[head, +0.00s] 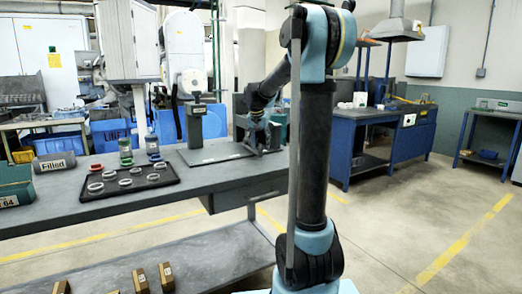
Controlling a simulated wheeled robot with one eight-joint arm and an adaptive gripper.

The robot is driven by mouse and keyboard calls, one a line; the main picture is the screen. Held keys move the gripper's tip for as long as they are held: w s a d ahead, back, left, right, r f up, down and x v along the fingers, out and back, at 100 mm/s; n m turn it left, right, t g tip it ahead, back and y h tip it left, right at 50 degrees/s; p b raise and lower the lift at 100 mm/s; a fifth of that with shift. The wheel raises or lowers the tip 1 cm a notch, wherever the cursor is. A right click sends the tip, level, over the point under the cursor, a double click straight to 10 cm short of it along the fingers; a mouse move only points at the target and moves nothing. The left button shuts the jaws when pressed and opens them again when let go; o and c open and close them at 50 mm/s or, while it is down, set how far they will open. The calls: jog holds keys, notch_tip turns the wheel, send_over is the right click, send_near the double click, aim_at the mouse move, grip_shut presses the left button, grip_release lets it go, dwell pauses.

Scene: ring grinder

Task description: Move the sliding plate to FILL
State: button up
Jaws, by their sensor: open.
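A flat grey plate (211,154) lies on the workbench, with a dark upright post (194,125) standing at its left side. I cannot tell which part of this fixture is the sliding plate, and no FILL mark is readable. My gripper (262,147) is at the end of my arm, low over the right end of the flat plate. It is open, but its fingers are small and partly merge with dark parts behind them. I cannot tell whether it touches the fixture.
A blue bench (352,135) stands behind right. Floor at right is clear.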

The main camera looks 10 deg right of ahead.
jog(key=v, duration=0.8)
jog(key=s+d+f+n, duration=0.15)
jog(key=s+f, duration=0.25)
jog(key=s, duration=0.7)
jog(key=s+d+f+n, duration=0.1)
jog(key=s+d+f, duration=0.25)
jog(key=s, duration=0.65)
jog(key=s+f+n+g+y, duration=0.1)
jog(key=s+f+n, duration=0.1)
jog(key=s+f, duration=1.6)
jog(key=shift+s+g+y, duration=0.4)
jog(key=shift+s, duration=0.8)
jog(key=shift+f, duration=0.1)
jog(key=shift+w+f, duration=0.2)
jog(key=shift+w, duration=0.2)
